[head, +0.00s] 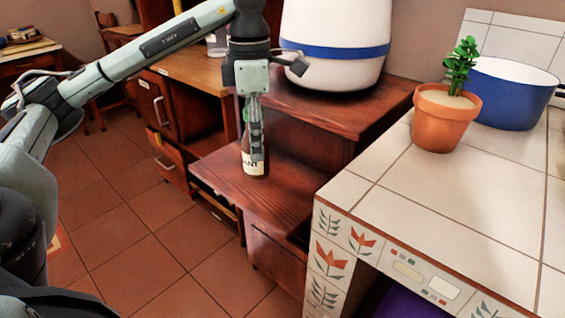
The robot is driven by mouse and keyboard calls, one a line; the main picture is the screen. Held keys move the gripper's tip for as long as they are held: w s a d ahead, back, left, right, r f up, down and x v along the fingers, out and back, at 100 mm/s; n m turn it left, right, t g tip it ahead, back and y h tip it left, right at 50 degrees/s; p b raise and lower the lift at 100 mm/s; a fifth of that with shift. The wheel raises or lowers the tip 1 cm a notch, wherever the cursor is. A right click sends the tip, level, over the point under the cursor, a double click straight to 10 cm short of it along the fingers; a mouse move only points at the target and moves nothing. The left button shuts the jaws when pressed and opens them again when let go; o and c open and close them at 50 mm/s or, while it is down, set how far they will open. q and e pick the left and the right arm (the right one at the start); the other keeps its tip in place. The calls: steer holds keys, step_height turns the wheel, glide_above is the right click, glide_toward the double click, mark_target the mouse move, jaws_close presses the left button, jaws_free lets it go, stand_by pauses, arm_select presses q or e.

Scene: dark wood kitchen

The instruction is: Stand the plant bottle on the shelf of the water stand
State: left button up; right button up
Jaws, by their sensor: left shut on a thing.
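The plant bottle (255,170) is dark brown with a pale label ending in "ANT". It is upright over the lower shelf (285,190) of the dark wood water stand. Its base appears to be at the shelf surface; I cannot tell whether it touches. My left gripper (255,148) points down from above and is shut on the bottle, hiding much of its upper part. A white water container with a blue band (335,48) stands on the upper level of the stand. My right gripper is not in view.
A tiled counter (390,200) stands close on the right, bearing a potted plant (440,125) and a blue pot (505,100). A wooden cabinet (195,75) with open drawers is behind on the left. Tiled floor lies clear at left.

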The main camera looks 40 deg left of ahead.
arm_select(q)
steer(key=w+d+f, duration=0.1)
steer(key=f, duration=0.1)
steer(key=w+d+f, duration=0.1)
steer(key=w+f, duration=0.1)
steer(key=w+d+f, duration=0.1)
steer(key=w+f, duration=0.1)
steer(key=shift+d+f+p, duration=0.1)
steer(key=shift+f+p, duration=0.25)
steer(key=shift+f, duration=0.5)
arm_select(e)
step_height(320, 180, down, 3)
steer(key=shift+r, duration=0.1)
